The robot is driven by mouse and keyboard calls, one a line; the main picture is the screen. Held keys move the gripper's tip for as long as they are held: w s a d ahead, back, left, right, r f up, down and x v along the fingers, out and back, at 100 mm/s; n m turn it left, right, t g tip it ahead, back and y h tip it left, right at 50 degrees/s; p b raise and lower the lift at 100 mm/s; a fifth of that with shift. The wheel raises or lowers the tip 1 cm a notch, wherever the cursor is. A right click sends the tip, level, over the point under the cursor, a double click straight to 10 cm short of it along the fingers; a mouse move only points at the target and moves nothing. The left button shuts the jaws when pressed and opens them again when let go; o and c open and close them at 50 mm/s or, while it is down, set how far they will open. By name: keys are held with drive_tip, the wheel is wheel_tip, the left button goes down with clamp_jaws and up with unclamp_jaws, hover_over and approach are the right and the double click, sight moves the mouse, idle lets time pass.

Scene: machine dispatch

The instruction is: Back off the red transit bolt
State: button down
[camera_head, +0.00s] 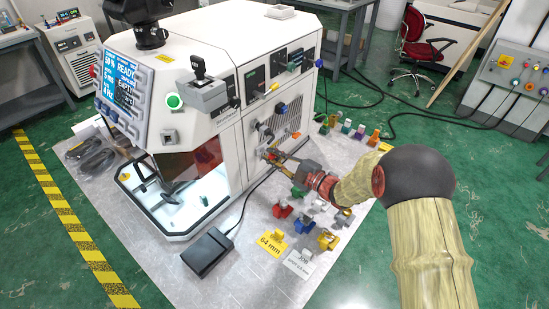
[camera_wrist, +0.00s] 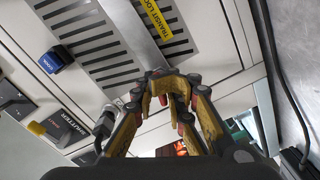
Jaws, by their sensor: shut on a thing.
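My gripper (camera_head: 270,156) reaches the lower side panel of the white machine (camera_head: 232,150). In the wrist view my gripper (camera_wrist: 178,82) has its fingertips closed together against the panel, at the lower end of a grey metal strip (camera_wrist: 134,30). A yellow label reading TRANSIT LOCK (camera_wrist: 158,18) lies beside that strip. The red transit bolt is hidden by the fingers, which are shut on it; its head cannot be told apart from the red finger joints. How far the bolt stands out cannot be seen.
A blue knob (camera_wrist: 55,60) and a SHUTTER tag (camera_wrist: 62,136) are left of my gripper. Several coloured blocks (camera_head: 283,210) stand on the grey floor plate. A black pedal (camera_head: 208,252) with a cable lies in front. A red chair (camera_head: 418,50) is behind.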

sight(276, 157)
drive_tip(key=n+b, duration=0.1)
drive_tip(key=b, duration=0.2)
drive_tip(key=shift+n, duration=0.4)
drive_tip(key=shift+r+n+b, duration=0.2)
drive_tip(key=shift+n+b, duration=0.4)
drive_tip(key=shift+b, duration=0.1)
drive_tip(key=c, duration=1.5)
unclamp_jaws()
drive_tip(key=shift+f, duration=0.2)
drive_tip(key=shift+s+d, duration=0.1)
drive_tip(key=shift+d, duration=0.05)
drive_tip(key=shift+v, duration=1.85)
